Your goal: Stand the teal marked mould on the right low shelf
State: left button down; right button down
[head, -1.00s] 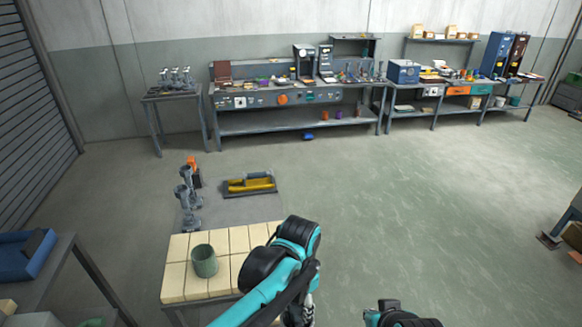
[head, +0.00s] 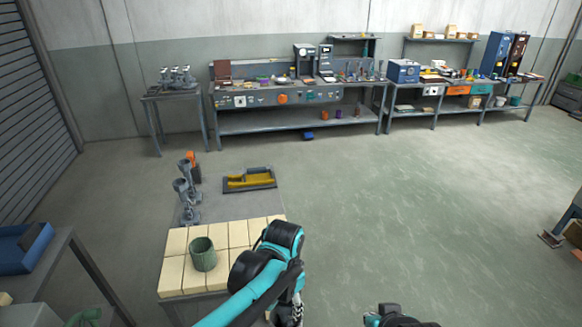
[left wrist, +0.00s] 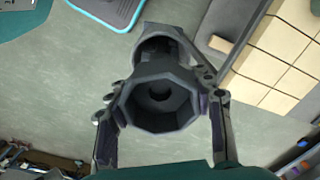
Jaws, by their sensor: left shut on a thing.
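My left gripper (left wrist: 160,125) is shut on a dark grey mould (left wrist: 158,128) with a wide octagonal mouth facing the wrist camera. One finger lies against each side of it. I see no teal mark on the visible part. In the head view my left arm hides most of the gripper, and the mould cannot be made out there. My left arm reaches beside the brick-topped table (head: 176,275). Only a piece of my right arm shows at the bottom edge; its gripper does not. I cannot pick out the right low shelf for sure.
A green cup (head: 203,256) stands on the brick top. A bench with a blue tray (head: 22,245) stands at left.

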pick_arm(q)
jog(key=w+a+f+n+b, duration=0.1)
jog(key=a+f+n+b, duration=0.2)
jog(key=f, duration=0.7)
jog(key=w+a+f+n+b, duration=0.2)
jog(key=a+f+n+b, duration=0.1)
jog(key=a+f+b, duration=0.5)
jog(key=w+a+f+n+b, duration=0.1)
jog(key=a+f+n+b, duration=0.2)
jog(key=a+f+b, duration=0.2)
notch_tip(320, 180, down, 7)
jog(key=b, duration=0.3)
jog(key=shift+w+a+r+b, duration=0.15)
jog(key=shift+w+a+b, duration=0.1)
jog(key=shift+b, duration=0.05)
jog(key=shift+d, duration=0.15)
